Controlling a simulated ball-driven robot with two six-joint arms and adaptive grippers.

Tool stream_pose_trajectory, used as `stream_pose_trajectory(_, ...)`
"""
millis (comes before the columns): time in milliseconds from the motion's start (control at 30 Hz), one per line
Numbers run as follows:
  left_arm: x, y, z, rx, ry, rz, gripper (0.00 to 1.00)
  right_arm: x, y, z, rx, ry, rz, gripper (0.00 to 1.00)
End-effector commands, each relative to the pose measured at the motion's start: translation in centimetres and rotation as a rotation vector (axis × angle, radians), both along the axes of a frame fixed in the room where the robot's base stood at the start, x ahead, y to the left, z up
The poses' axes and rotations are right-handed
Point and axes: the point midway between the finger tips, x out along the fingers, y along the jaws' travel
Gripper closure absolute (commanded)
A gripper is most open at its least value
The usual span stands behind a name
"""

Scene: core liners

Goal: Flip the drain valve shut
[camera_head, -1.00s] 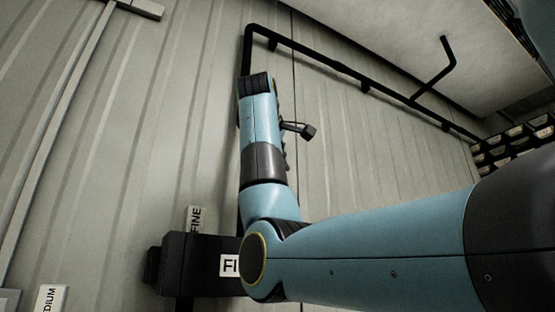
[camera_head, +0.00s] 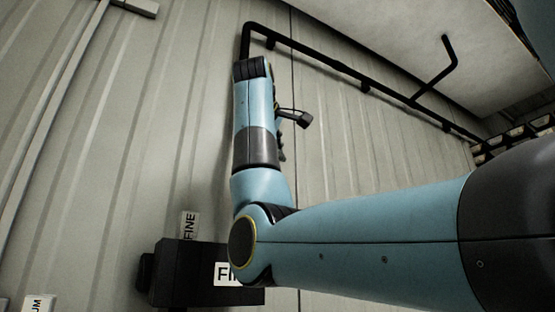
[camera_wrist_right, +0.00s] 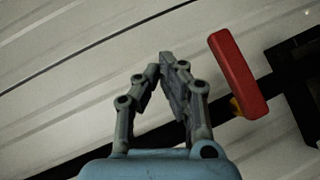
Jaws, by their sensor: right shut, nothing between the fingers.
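The drain valve shows in the right wrist view as a red lever handle (camera_wrist_right: 238,75) with a small yellow part at its lower end, in front of a black pipe (camera_wrist_right: 170,138). The handle slants across the pipe line. My right gripper (camera_wrist_right: 168,58) is shut and empty, to the left of the handle with a visible gap between them in the picture. In the head view my right arm hides the valve, and only small grey parts of the right gripper (camera_head: 281,146) show beside the wrist. My left gripper is not in view.
A black box (camera_head: 180,272) with a partly covered white label stands below my right elbow, near a FINE tag (camera_head: 189,226). A black pipe (camera_head: 340,68) runs along the ribbed wall (camera_head: 150,120). Racked trays (camera_head: 515,140) stand at the far right.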

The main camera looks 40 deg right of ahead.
Motion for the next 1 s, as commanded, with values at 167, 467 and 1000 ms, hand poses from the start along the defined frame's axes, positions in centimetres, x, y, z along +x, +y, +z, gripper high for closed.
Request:
stream_pose_trajectory(167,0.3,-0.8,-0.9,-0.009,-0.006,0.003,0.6,-2.8,1.2,3.2,0.0,-0.005,-0.001,1.0)
stream_pose_trajectory(467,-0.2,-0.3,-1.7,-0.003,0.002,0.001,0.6,-6.2,2.4,6.9,0.001,0.0,-0.001,1.0)
stream_pose_trajectory(1000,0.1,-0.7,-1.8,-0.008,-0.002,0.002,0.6,-7.0,2.6,7.7,-0.001,0.0,-0.002,1.0)
